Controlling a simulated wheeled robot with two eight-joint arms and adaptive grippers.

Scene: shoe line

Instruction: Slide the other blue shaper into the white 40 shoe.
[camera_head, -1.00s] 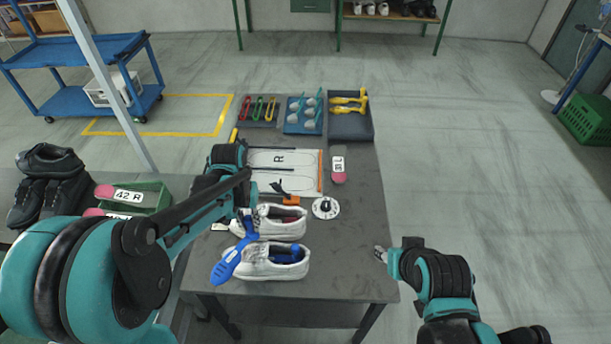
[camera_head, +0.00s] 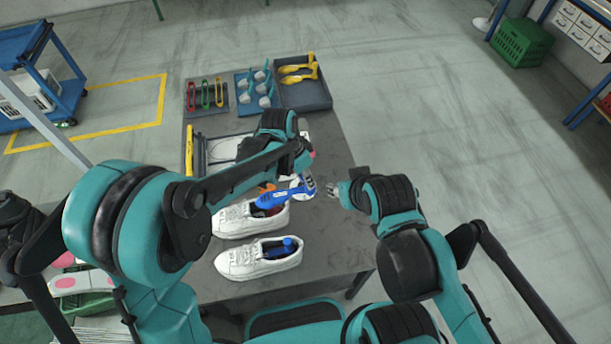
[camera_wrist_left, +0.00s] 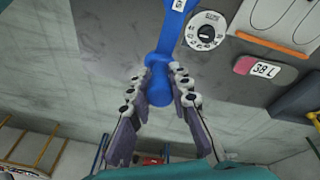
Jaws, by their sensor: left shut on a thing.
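My left gripper (camera_wrist_left: 159,80) is shut on the rounded end of a blue shaper (camera_wrist_left: 160,60), which also shows in the head view (camera_head: 272,199). In the head view the shaper lies nearly level, its left end overlapping the opening of the farther white shoe (camera_head: 235,220). I cannot tell whether it touches that shoe. The nearer white shoe (camera_head: 240,261) has another blue shaper (camera_head: 284,247) in its opening. The shoes' size marks are not readable. My right gripper (camera_head: 334,190) is empty near the table's right edge, its jaw opening unclear.
A white dial (camera_wrist_left: 207,31) and a pink-and-white 38 L piece (camera_wrist_left: 264,68) lie on the grey table (camera_head: 335,235). Trays with yellow tools (camera_head: 300,72), blue-and-grey pieces (camera_head: 264,90) and coloured loops (camera_head: 206,95) stand at the back. The table right of the shoes is clear.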

